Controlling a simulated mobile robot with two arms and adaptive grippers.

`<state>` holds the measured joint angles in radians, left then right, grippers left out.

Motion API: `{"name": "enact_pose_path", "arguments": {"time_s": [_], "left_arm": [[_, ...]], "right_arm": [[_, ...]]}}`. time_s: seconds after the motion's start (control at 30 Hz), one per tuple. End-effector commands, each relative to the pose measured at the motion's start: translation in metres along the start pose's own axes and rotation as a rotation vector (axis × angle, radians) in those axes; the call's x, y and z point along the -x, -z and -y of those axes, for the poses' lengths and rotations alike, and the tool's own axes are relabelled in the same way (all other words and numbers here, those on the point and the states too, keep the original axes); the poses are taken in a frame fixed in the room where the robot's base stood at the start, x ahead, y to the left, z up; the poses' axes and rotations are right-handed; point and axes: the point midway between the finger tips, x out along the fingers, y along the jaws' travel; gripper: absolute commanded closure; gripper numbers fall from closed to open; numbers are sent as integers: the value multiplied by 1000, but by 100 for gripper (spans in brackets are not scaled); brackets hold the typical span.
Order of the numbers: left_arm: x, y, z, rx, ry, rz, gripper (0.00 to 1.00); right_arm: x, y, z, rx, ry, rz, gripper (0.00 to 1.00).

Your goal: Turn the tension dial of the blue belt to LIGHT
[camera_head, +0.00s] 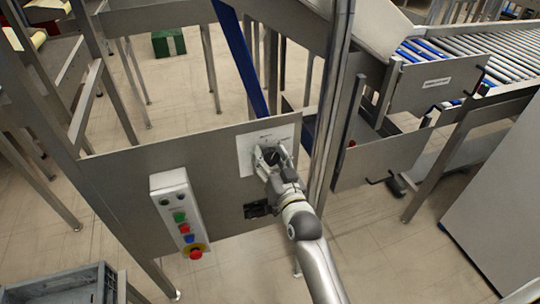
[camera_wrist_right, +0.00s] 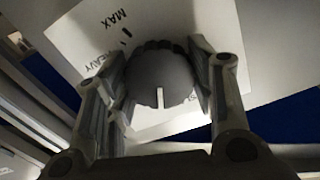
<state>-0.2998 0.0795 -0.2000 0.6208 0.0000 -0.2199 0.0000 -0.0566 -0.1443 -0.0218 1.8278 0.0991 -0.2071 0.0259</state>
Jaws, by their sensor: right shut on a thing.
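The tension dial (camera_wrist_right: 160,72) is a dark, ribbed round knob on a white label plate (camera_head: 244,158), fixed to a grey metal panel. In the right wrist view, "MAX" and part of "HEAVY" show on the plate; other lettering is mostly hidden. The knob's white mark points toward the bottom of that view. My right gripper (camera_head: 270,154) is shut on the dial, one finger on each side; it also fills the right wrist view (camera_wrist_right: 158,92). The blue belt (camera_head: 242,58) is a blue strip rising behind the panel. My left gripper is not in view.
A control box (camera_head: 168,182) with coloured buttons and a red stop button is left of the dial. A steel post stands just right of the plate. A roller conveyor (camera_head: 470,52) is at upper right, a grey crate (camera_head: 60,288) at lower left.

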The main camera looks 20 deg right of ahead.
Motion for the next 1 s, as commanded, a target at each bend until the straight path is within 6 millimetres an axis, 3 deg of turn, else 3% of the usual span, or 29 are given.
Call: {"name": "enact_pose_path", "arguments": {"time_s": [0.6,1.0], "left_arm": [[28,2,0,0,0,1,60],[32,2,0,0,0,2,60]], "right_arm": [[0,2,-1,-487,-1,-1,73],[0,1,-2,-615,0,-2,73]]}}
